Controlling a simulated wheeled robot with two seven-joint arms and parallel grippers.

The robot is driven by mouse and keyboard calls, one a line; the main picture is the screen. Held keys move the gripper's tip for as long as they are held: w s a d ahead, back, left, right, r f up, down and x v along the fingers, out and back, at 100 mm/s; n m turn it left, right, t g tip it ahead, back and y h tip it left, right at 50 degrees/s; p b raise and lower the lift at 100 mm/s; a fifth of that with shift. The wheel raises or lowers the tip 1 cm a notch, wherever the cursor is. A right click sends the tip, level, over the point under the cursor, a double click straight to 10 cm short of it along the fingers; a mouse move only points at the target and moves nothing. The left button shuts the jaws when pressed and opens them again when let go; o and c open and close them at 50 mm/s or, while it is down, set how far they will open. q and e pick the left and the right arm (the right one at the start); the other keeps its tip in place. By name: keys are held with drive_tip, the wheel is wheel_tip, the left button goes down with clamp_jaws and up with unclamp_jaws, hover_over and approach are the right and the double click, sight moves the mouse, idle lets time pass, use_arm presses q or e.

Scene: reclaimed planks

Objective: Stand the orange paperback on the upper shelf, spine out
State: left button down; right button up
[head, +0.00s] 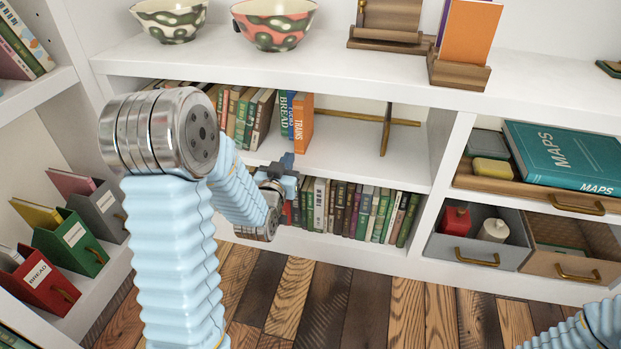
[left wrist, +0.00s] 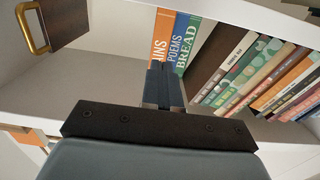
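The orange paperback (head: 303,122), marked TRAINS, stands upright with its spine out on the upper shelf (head: 350,163), at the right end of a book row. It touches or nearly touches a blue book marked POEMS. In the left wrist view the orange spine (left wrist: 161,38) shows just beyond my left gripper (left wrist: 163,82), whose fingers hide part of it. My left gripper (head: 288,163) is in front of the row, its fingers together with nothing visible between them. Contact with the book cannot be told. My right gripper is out of view.
A wood-and-brass stand (head: 385,128) is right of the orange paperback, with bare shelf around it. A full book row (head: 365,212) fills the shelf below. Bowls (head: 274,24) and another orange book (head: 468,30) on a wooden stand are on the top ledge.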

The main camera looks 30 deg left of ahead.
sight(299, 135)
use_arm(q)
drive_tip(key=x, duration=0.2)
drive_tip(key=p+x, duration=0.1)
drive_tip(key=x, duration=0.1)
drive_tip(key=r+x, duration=0.1)
drive_tip(key=x, duration=0.2)
drive_tip(key=shift+p, duration=0.4)
drive_tip(key=shift+b+x, duration=1.05)
drive_tip(key=shift+x, duration=1.65)
drive_tip(key=shift+s, duration=0.1)
drive_tip(key=shift+b+v, duration=0.45)
drive_tip(key=shift+v, duration=1.45)
